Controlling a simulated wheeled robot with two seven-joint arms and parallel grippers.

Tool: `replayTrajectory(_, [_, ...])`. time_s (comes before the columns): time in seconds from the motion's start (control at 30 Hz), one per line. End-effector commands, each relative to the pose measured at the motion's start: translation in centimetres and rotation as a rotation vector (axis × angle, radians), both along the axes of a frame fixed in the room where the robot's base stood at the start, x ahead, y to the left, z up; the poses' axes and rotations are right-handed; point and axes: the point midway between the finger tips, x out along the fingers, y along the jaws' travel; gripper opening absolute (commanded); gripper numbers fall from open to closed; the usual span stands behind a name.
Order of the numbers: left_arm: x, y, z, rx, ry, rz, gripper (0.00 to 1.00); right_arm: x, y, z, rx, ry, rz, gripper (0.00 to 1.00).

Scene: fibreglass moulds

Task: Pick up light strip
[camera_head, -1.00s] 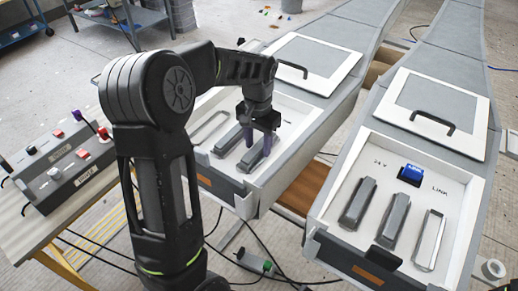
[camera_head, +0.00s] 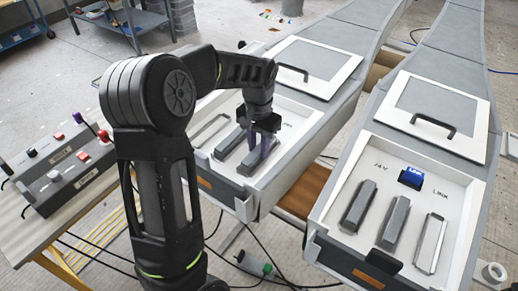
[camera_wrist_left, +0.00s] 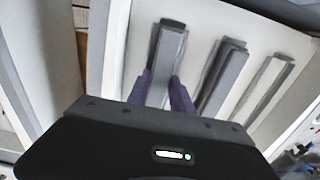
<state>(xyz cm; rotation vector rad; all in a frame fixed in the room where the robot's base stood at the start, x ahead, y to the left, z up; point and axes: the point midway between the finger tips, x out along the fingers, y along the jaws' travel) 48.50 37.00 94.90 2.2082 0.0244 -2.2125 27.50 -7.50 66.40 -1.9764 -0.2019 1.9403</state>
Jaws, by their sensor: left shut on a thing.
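My left gripper (camera_head: 262,150) reaches down into the white tray of the left mould (camera_head: 276,192). Its purple fingers are shut on a grey light strip (camera_head: 252,160), the one nearest the tray's right side. In the left wrist view the fingers (camera_wrist_left: 165,90) flank this strip (camera_wrist_left: 168,50), whose far end sticks out beyond them. I cannot tell whether it is clear of the tray floor. A second grey strip (camera_head: 230,140) lies beside it. An empty-looking slot (camera_head: 210,130) is farther left. My right gripper is not seen.
A control box (camera_head: 68,175) stands on the left table. Cables lie on the floor between.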

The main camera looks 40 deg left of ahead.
Motion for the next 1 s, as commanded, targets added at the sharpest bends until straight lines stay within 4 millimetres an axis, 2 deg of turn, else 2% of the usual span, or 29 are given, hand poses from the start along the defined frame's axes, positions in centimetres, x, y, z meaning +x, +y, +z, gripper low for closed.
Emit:
replayTrajectory(0.17, [0.2,0.0,1.7,0.001,-0.006,0.000,0.00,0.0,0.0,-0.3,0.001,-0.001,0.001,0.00])
replayTrajectory(0.5, [0.1,0.0,8.0,0.001,-0.006,-0.001,0.00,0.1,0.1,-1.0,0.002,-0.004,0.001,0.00])
replayTrajectory(0.6, [0.1,0.0,9.3,0.000,-0.006,-0.001,0.00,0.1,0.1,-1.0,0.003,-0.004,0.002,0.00])
replayTrajectory(0.73, [0.1,0.0,9.9,0.000,-0.003,-0.001,0.00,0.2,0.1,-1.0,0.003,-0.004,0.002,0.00])
replayTrajectory(1.0, [0.1,0.0,10.0,0.000,-0.002,-0.001,0.00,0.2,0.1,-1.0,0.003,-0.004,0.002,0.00])
